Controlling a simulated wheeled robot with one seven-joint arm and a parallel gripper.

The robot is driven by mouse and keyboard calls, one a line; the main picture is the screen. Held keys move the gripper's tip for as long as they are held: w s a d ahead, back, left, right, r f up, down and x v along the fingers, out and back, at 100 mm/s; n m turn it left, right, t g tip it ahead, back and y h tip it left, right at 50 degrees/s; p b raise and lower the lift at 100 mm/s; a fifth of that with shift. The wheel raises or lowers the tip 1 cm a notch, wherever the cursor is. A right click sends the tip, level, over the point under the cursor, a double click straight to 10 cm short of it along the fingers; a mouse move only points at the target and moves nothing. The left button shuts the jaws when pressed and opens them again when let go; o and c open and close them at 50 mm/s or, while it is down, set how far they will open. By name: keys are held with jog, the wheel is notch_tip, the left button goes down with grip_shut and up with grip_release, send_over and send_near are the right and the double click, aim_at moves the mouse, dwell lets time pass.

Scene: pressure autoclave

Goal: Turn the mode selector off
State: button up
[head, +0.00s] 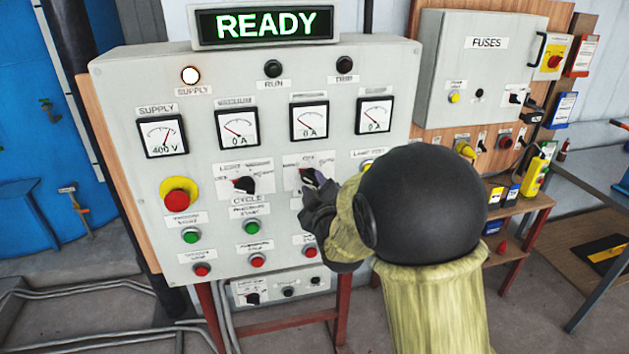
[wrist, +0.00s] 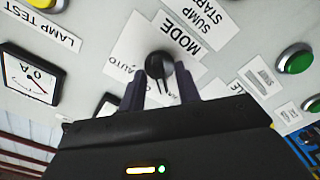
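The mode selector is a black rotary knob (wrist: 160,66) on the grey panel (head: 110,120), with a MODE label upside down above it in the wrist view. An AUTO mark is left of the knob there; another mark below it is mostly hidden. The knob's narrow handle points down in that view, between my fingers. My gripper (wrist: 162,88) is open, one finger on each side of the handle with gaps showing; contact is not clear. In the head view my gripper (head: 314,188) is at the panel and covers much of the selector.
A READY display (head: 266,24) tops the panel, and the white supply lamp (head: 190,75) is lit. A red emergency-style button (head: 178,197) and green buttons sit left of my gripper. A fuse box (head: 475,70) and a bench (head: 520,215) stand at the right.

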jog(key=shift+w, duration=0.25)
grip_shut()
